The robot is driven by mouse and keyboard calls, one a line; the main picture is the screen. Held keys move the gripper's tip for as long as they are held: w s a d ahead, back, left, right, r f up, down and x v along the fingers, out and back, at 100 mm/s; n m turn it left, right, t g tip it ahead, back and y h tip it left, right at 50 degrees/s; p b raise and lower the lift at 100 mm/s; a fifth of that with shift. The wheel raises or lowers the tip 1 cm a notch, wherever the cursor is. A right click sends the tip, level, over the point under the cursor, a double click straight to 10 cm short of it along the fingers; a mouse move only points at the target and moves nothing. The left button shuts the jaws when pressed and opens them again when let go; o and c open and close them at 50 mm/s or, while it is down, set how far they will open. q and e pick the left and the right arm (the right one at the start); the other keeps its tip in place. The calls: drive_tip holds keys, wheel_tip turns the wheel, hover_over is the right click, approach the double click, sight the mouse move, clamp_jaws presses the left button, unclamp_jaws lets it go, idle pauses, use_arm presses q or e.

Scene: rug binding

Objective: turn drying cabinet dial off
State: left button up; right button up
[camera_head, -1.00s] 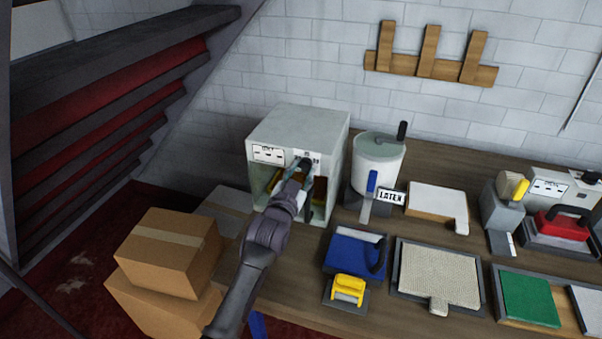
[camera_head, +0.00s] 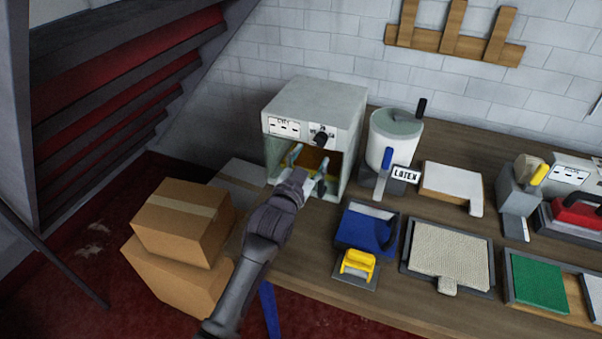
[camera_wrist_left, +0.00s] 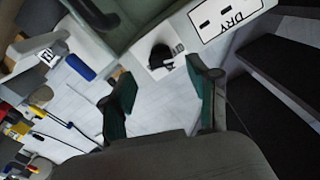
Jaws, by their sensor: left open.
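The drying cabinet (camera_head: 318,103) is a pale grey box with an open front at the left of the bench. Its black dial (camera_head: 321,139) is on the front panel, right of a label with black marks; the dial's exact setting is too small to tell. In the left wrist view the dial (camera_wrist_left: 162,58) shows beyond and between the fingers, near the "DRY" label (camera_wrist_left: 228,18). My left gripper (camera_head: 308,172) is open and empty in front of the cabinet's opening, below the dial and apart from it. It also shows in the left wrist view (camera_wrist_left: 165,95). My right gripper is not in view.
A white latex pot (camera_head: 395,140) with a blue-handled tool stands right of the cabinet. A blue tray (camera_head: 365,230), a yellow-handled tool (camera_head: 357,263) and a beige mat (camera_head: 448,253) lie in front. Cardboard boxes (camera_head: 180,225) stand at the left.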

use_arm(q)
drive_tip(key=v, duration=0.7)
drive_tip(key=shift+s, duration=0.15)
